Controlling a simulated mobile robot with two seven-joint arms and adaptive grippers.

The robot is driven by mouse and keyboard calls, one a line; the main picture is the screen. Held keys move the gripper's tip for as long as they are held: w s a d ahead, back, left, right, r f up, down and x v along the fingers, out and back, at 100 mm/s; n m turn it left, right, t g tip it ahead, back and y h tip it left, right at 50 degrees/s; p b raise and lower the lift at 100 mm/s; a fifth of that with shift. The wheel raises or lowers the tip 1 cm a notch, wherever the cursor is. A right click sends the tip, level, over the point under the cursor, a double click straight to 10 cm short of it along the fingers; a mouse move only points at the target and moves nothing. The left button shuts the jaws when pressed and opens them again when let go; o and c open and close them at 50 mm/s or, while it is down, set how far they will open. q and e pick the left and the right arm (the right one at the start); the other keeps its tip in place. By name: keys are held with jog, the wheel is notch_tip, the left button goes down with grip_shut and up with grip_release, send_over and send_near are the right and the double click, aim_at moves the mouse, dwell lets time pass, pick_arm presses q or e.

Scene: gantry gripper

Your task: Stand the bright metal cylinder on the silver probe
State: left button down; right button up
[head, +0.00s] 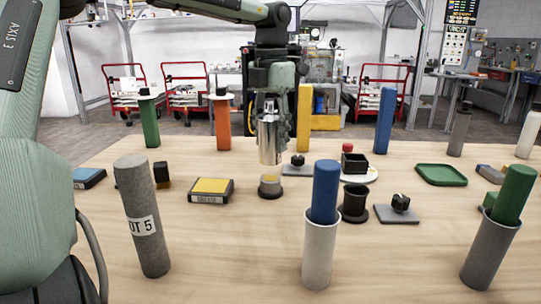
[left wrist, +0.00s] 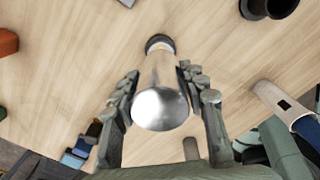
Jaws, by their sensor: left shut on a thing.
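The bright metal cylinder (head: 268,138) is upright in my left gripper (head: 274,122), which is shut on it near the middle of the table. In the left wrist view, the fingers of my left gripper (left wrist: 158,82) lie on both sides of the cylinder (left wrist: 161,106). The silver probe (head: 270,187), short with a dark round foot and a yellowish top, stands directly below the cylinder in the head view. A small gap shows between them. In the left wrist view, the cylinder hides most of the probe; its dark foot (left wrist: 160,40) shows at the far end. My right gripper is not in view.
A yellow-topped block (head: 211,188) lies left of the probe. A dark cup (head: 354,203) and a white holder with a blue cylinder (head: 325,192) stand to the right and in front. Tall orange (head: 222,124) and yellow (head: 304,118) posts stand behind.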

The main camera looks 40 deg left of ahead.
aim_at(271, 153)
pick_arm(q)
jog(key=shift+s+f, duration=0.1)
jog(key=shift+f, duration=1.95)
jog(key=c, duration=0.9)
grip_release()
jog(key=shift+o, duration=0.2)
notch_tip(271, 153, up, 12)
